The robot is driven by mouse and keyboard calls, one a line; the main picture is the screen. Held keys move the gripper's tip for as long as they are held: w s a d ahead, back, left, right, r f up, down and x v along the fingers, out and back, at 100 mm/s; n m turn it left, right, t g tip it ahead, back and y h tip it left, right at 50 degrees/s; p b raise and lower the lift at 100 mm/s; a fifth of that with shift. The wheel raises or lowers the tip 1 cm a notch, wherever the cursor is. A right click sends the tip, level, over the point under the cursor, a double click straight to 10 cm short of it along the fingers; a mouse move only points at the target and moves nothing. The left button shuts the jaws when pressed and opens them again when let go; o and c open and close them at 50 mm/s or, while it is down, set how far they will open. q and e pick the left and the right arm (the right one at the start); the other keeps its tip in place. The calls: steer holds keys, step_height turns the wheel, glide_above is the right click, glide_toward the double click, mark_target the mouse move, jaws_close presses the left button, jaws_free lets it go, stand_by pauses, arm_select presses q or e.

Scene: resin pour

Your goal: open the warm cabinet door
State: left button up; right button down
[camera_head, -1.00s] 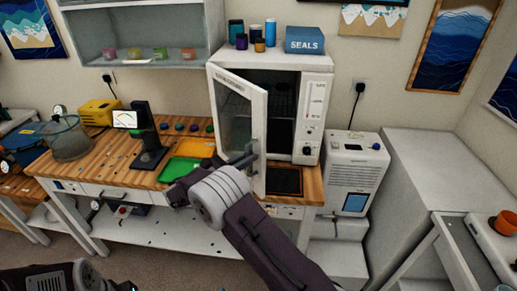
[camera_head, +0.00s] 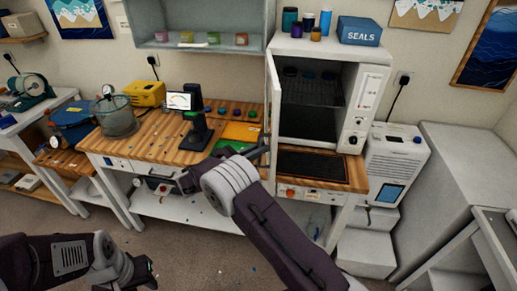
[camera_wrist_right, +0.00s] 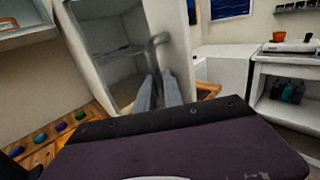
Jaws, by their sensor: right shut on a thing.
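The warm cabinet (camera_head: 357,104) stands on the wooden bench, its dark interior with a wire rack exposed. Its white door (camera_head: 272,92) is swung out at the cabinet's left side and shows almost edge-on. My right gripper (camera_head: 260,151) is at the door's free edge. In the right wrist view its fingers (camera_wrist_right: 158,92) are closed at the grey curved handle (camera_wrist_right: 155,48) on the white door (camera_wrist_right: 172,22). The fingers' exact contact is blurred. My left arm is low at the left; its gripper (camera_head: 143,273) is small and dark, and its jaws are unclear.
A blue SEALS box (camera_head: 359,31) and several jars stand on the cabinet. A white unit (camera_head: 397,160) stands to the right.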

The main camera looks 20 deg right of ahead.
steer(key=shift+r, duration=0.1)
steer(key=c, duration=1.7)
jaws_free()
steer(key=shift+c, duration=0.2)
steer(key=shift+a, duration=0.3)
steer(key=b+v, duration=0.2)
steer(key=v, duration=0.6)
steer(key=shift+a, duration=0.2)
steer(key=shift+s, duration=0.15)
